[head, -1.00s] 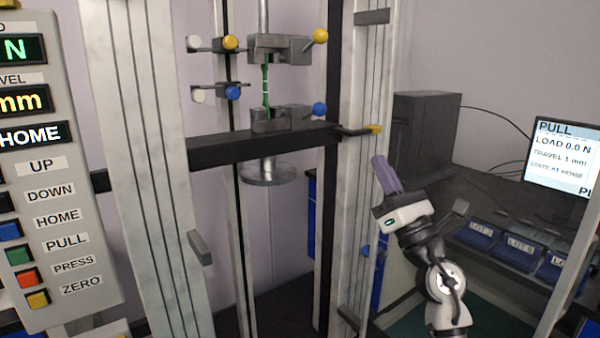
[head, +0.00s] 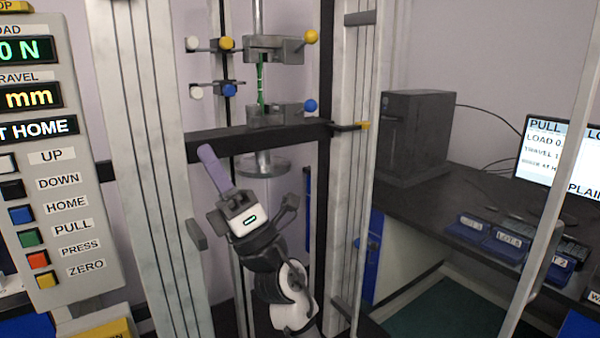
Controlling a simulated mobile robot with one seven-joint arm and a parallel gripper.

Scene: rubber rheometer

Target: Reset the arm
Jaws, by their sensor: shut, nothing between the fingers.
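My gripper (head: 213,168) is in front of the test frame, its purple fingers together and pointing up and to the left. It appears empty. My wrist is bent, with the arm coming up from the bottom middle of the head view. A green strip (head: 261,84) stands upright between the upper clamp (head: 272,47) and the lower clamp (head: 275,114). The fingertips show below and left of the lower clamp, overlapping the dark crossbeam (head: 300,134) in the picture; I cannot tell the gap between them.
A control panel (head: 72,130) with labelled buttons is at the left, its display reading AT HOME. White uprights (head: 150,130) flank the frame. At the right, a dark bench (head: 420,205) carries a computer tower (head: 412,135), a monitor (head: 550,160) and labelled blue bins (head: 465,228).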

